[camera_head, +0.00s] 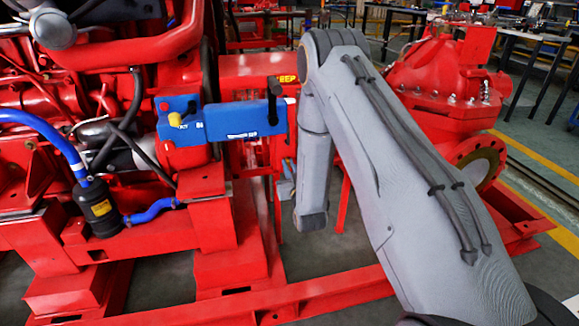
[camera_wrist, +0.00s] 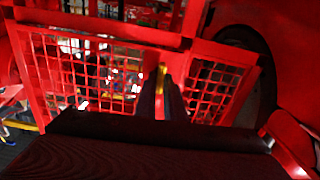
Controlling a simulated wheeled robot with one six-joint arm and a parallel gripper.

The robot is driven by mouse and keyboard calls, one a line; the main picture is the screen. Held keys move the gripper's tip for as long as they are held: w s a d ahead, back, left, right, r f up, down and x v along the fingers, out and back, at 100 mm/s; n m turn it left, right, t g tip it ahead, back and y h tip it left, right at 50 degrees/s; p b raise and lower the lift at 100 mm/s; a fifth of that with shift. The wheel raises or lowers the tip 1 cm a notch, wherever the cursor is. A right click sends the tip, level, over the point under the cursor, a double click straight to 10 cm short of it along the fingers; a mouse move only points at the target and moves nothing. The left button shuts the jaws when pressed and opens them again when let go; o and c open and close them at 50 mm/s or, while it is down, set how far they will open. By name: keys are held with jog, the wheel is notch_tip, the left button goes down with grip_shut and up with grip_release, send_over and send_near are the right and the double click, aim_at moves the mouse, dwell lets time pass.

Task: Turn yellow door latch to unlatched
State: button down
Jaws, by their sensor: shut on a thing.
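The yellow latch (camera_wrist: 161,76) shows in the wrist view as a small upright yellow strip on the red mesh door (camera_wrist: 95,72). My gripper (camera_wrist: 160,94) is in front of it, its dark fingers close together, shut on the latch. The fingers hide most of the latch, so its exact angle cannot be told. In the camera_head view I cannot make out the latch or my gripper's fingertips; my grey arm covers much of the middle.
The red diesel engine stands left in the camera_head view, with a blue box (camera_head: 235,119) bearing a small yellow knob (camera_head: 175,119). A red pump (camera_head: 440,75) stands right. Red base rails (camera_head: 330,295) run along the floor. A round dark opening (camera_wrist: 250,50) lies right in the wrist view.

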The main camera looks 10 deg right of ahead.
jog(key=shift+a+f+n+p, duration=0.15)
jog(key=shift+n+p, duration=1.9)
jog(key=shift+n, duration=2.25)
jog(key=shift+a+f+n+p, duration=0.1)
jog(key=shift+n+p, duration=1.9)
jog(key=shift+n, duration=2.3)
jog(key=c, duration=1.8)
grip_release()
jog(key=shift+c, duration=0.2)
jog(key=s+p, duration=0.1)
jog(key=s, duration=0.6)
jog(key=shift+s, duration=0.4)
